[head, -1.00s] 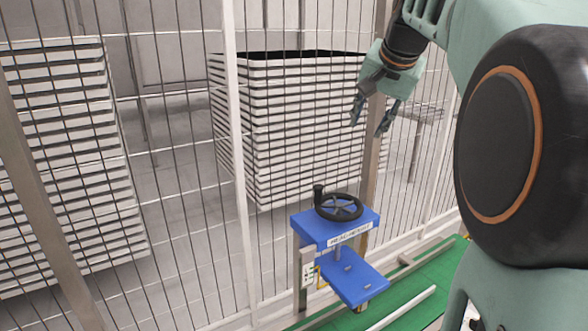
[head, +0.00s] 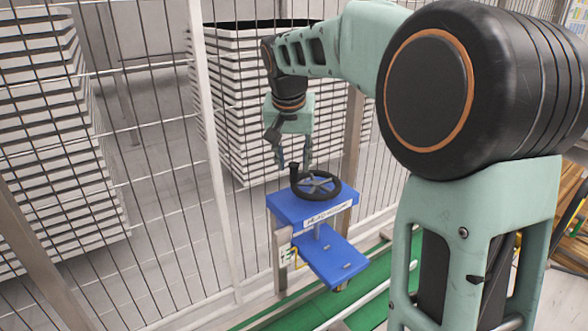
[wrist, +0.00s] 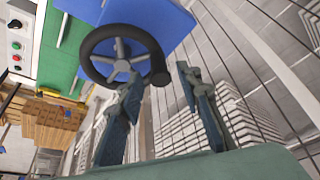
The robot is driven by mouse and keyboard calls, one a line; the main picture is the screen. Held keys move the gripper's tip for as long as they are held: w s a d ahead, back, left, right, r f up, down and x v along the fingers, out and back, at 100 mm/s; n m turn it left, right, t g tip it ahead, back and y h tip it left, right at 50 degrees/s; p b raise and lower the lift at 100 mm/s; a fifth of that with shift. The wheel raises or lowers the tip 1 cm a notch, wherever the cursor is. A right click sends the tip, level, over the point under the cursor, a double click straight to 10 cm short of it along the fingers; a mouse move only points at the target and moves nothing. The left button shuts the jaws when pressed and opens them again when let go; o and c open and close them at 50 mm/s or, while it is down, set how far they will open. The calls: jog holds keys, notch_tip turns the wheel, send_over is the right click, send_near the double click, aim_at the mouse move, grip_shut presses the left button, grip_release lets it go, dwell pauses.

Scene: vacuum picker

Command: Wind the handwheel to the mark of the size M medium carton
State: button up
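The black handwheel (head: 316,186) lies flat on top of a blue stand (head: 300,206) whose front label seems to read "HEAD HEIGHT". Its upright crank knob (head: 294,171) is at the wheel's left side in the head view. My gripper (head: 293,164) is open and points down just above the wheel, close to the knob. In the wrist view the handwheel (wrist: 122,56) lies beyond my fingertips (wrist: 160,78), and the knob (wrist: 160,79) shows between them; contact cannot be told. A small pale plate with markings (head: 285,254) is on the stand's left side, too small to read.
A wire mesh fence (head: 175,170) stands behind the stand, with stacks of white trays (head: 50,130) beyond it. A green strip (head: 370,312) with a white rail runs along the floor. The wrist view shows a button panel (wrist: 17,40) and stacked brown cartons (wrist: 48,120).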

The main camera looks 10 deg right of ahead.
aim_at(293, 165)
jog(key=shift+x, duration=1.65)
grip_shut()
